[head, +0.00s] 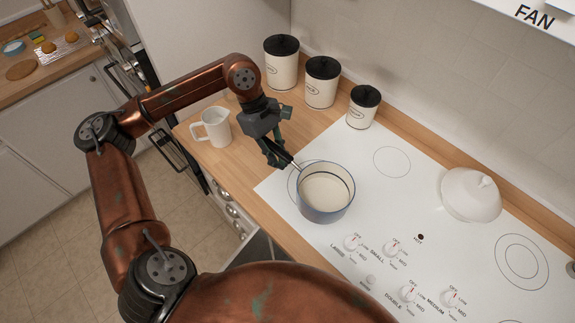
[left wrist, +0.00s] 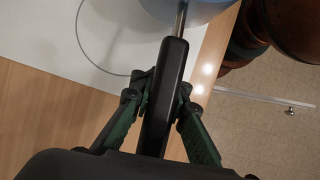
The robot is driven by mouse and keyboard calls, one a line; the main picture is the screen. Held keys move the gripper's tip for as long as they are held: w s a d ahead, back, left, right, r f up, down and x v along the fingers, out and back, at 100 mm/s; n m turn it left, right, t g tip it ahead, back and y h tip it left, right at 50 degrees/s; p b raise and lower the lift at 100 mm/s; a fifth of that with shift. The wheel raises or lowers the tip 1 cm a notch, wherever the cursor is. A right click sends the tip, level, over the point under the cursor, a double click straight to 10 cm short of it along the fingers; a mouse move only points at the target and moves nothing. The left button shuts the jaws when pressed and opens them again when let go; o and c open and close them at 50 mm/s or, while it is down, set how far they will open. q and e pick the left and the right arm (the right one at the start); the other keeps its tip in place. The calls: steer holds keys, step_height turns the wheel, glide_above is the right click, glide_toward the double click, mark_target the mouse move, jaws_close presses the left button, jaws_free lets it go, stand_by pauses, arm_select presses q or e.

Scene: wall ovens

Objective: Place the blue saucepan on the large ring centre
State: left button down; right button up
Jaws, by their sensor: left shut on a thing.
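The blue saucepan (head: 325,205) with a cream inside is at the front left of the white cooktop. It covers much of a ring (head: 289,184), whose left edge shows beside the pan. The pan sits off to the right of that visible edge; I cannot tell whether its base touches the glass. My left gripper (head: 277,157) is shut on the pan's black handle (left wrist: 165,95). In the left wrist view the ring's arc (left wrist: 80,38) lies left of the handle, and a little of the pan (left wrist: 195,10) shows at the top. My right gripper is not in view.
A white mug (head: 216,128) and several black-lidded canisters (head: 321,85) stand on the wooden counter. A white lid (head: 470,194) lies on the cooktop's right side. Control knobs (head: 352,242) are just in front of the pan. A smaller ring (head: 392,161) behind is bare.

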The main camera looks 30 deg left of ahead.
arm_select(q)
steer(key=w+f, duration=0.2)
steer(key=w+a+f, duration=0.1)
steer(key=w+f, duration=0.1)
steer(key=f, duration=0.1)
steer(key=shift+w+a+f, duration=0.2)
steer(key=f, duration=0.3)
steer(key=shift+w+a+f+b, duration=0.1)
steer(key=shift+w+f+b, duration=0.1)
steer(key=shift+f+b, duration=0.2)
steer(key=c, duration=2)
jaws_free()
steer(key=shift+r, duration=0.1)
steer(key=shift+o, duration=0.6)
steer(key=v, duration=1.2)
steer(key=shift+p, duration=0.35)
